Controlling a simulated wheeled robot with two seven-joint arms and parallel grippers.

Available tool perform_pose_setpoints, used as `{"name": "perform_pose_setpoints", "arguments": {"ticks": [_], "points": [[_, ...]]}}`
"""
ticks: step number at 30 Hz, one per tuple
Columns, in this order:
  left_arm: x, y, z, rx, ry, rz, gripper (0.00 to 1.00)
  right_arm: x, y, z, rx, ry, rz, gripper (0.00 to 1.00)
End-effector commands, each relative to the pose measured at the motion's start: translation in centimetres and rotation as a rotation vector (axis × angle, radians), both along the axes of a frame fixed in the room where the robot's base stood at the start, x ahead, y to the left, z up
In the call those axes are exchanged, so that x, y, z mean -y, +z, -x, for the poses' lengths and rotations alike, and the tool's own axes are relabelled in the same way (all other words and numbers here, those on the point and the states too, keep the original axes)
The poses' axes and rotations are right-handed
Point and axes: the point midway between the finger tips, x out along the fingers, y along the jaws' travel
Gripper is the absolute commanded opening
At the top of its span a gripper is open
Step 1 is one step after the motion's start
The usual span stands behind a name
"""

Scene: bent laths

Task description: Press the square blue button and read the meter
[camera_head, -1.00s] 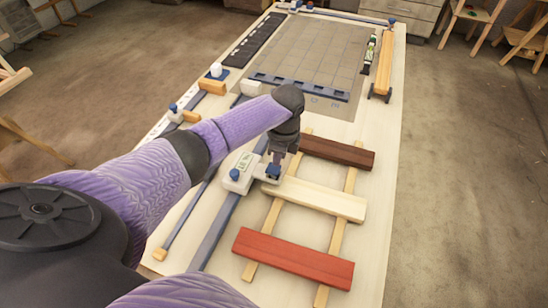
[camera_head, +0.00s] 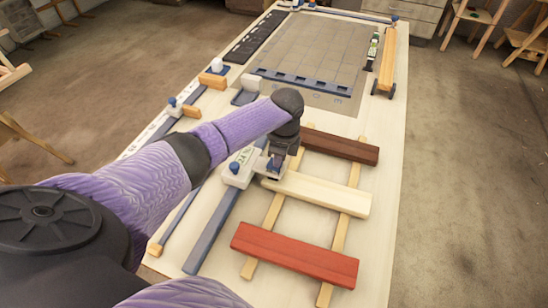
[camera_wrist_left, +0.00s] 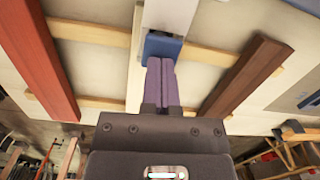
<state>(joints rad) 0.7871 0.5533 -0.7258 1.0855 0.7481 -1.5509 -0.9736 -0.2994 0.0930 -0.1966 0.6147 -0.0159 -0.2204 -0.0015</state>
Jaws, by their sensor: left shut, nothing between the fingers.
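The meter (camera_head: 240,167) is a pale box with a blue knob and a small greenish display, on a blue rail left of the laths. Its reading is too small to make out. The square blue button (camera_wrist_left: 162,46) shows in the left wrist view at the end of a pale block; in the head view my gripper mostly hides it. My left gripper (camera_wrist_left: 161,62) is shut and empty, its purple fingertips at the button's near edge. I cannot tell whether they touch or press it. In the head view, the left gripper (camera_head: 273,168) is just right of the meter. My right gripper is not in view.
A cream lath (camera_head: 318,193), a red lath (camera_head: 295,255) and a dark brown lath (camera_head: 340,146) lie across two wooden strips close by. A grey gridded mat (camera_head: 315,60) and a wooden block on wheels (camera_head: 387,58) are farther back. The table's right margin is clear.

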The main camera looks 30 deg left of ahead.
Motion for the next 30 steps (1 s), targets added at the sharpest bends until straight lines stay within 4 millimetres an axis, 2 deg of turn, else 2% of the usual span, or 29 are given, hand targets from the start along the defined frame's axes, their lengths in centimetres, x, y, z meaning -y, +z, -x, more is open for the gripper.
{"name": "perform_pose_setpoints", "arguments": {"ticks": [1,5,8,15,22,26,30], "points": [[0.3,-1.3,0.8,-0.029,-0.002,0.002,0.0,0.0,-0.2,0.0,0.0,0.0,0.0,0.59],[0.3,-1.3,0.8,-0.031,-0.001,0.002,0.0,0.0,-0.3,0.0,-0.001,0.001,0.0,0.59],[0.7,-1.2,0.7,-0.032,-0.002,0.005,0.0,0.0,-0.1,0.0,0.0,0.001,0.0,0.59],[3.3,-0.3,-0.2,-0.03,-0.004,0.008,0.0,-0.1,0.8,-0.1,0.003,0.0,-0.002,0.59],[3.2,0.0,-0.3,-0.024,-0.003,0.005,0.0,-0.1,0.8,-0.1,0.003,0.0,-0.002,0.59],[3.3,1.6,-0.5,-0.021,-0.004,0.004,0.0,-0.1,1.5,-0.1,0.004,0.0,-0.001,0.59],[3.8,4.8,-0.7,-0.02,-0.006,0.005,0.0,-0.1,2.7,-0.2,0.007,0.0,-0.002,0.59]]}}
